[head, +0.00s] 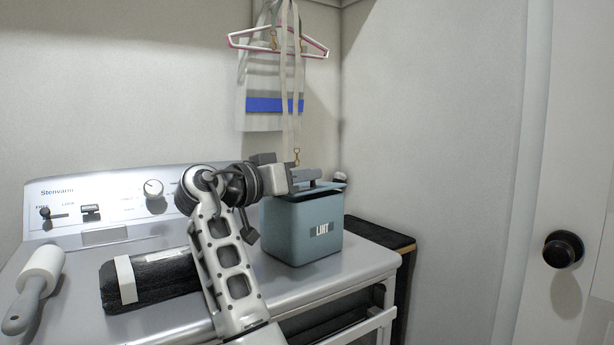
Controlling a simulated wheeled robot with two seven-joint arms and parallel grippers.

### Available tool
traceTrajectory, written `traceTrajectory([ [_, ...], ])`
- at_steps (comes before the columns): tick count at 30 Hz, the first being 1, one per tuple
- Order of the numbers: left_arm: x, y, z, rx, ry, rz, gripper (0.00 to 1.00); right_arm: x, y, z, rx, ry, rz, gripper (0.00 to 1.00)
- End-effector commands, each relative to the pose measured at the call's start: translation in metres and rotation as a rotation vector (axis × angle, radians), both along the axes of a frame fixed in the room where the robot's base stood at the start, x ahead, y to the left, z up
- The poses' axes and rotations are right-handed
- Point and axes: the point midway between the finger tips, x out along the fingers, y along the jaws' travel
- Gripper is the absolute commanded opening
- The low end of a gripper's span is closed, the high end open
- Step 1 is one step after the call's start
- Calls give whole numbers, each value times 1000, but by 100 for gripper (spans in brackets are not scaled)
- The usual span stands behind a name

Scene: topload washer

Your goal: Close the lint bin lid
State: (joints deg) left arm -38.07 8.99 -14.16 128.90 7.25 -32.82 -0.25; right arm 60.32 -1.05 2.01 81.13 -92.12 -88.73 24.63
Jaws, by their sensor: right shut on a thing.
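The lint bin (308,232) is a blue-grey box with a LINT label, upright on the right part of the washer top. Its lid (325,189) shows as a thin blue-grey slab at the bin's top, partly hidden behind my gripper. I cannot tell whether it sits fully flush. My right gripper (304,175) is at the top of the bin, shut on the lid; its fingertips are small and hard to make out. My left gripper is not in view.
A lint roller (36,285) and a dark folded cloth with a white band (180,278) lie on the washer top (75,325). The control panel (115,200) rises behind. A hanger (278,46) with straps hangs above the bin. A wall stands to the right.

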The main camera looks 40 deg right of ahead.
Motion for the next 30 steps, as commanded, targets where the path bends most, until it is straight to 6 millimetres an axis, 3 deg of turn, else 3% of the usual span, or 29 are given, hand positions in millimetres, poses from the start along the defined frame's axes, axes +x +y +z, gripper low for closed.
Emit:
traceTrajectory([
  [20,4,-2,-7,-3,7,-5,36,1,-2,-10,5,11,-5,0],
  [21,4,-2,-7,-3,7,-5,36,1,-2,-10,5,11,-5,23],
  [23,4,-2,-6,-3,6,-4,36,1,-2,-10,5,11,-5,40],
  [30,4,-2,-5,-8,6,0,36,1,-1,-8,2,7,-4,42],
])
